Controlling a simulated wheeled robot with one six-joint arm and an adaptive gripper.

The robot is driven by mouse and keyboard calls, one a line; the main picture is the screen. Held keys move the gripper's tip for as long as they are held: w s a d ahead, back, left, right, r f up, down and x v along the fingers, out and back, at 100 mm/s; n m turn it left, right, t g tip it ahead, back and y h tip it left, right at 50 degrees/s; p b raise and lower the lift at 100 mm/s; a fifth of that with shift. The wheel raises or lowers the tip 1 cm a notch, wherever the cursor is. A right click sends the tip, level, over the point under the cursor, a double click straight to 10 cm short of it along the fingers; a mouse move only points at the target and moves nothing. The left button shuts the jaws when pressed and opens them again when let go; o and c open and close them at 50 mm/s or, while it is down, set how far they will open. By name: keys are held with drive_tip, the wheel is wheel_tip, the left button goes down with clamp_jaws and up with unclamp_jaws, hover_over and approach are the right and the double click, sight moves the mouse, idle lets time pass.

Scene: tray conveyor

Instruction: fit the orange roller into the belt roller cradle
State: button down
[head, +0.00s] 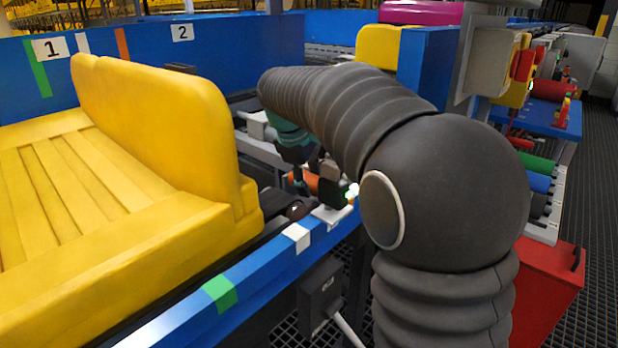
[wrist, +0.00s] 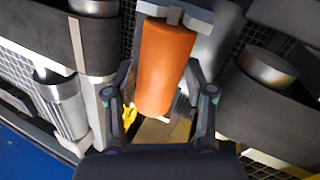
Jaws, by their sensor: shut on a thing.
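The orange roller (head: 304,180) is in my gripper (head: 318,178), low in the gap of the conveyor in the head view. In the wrist view the orange roller (wrist: 166,65) lies lengthwise between the two fingers of my gripper (wrist: 158,98), which is shut on it. A light grey bracket of the belt roller cradle (wrist: 200,17) shows at the roller's far end. A pale bracket (head: 333,213) shows near the blue rail in the head view. Whether the roller's ends are seated in the cradle cannot be told; my arm and gripper hide part of it.
A large yellow tray (head: 150,215) stands on the conveyor at the left, close to the gap. The blue side rail (head: 255,270) runs along the front. Dark belt ends with metal rollers (wrist: 268,68) flank the gap. A rack with coloured rollers (head: 540,165) stands at the right.

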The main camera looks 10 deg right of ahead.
sight(312, 174)
drive_tip(key=shift+r, duration=0.2)
drive_tip(key=shift+r+p, duration=1.65)
drive_tip(key=shift+p, duration=0.15)
drive_tip(key=shift+m+p, duration=0.3)
drive_tip(key=shift+p, duration=0.1)
idle(0.8)
drive_tip(key=shift+f+b, duration=1.3)
drive_tip(key=shift+f, duration=1)
drive_tip(key=shift+c, duration=1.8)
unclamp_jaws()
drive_tip(key=v, duration=1.2)
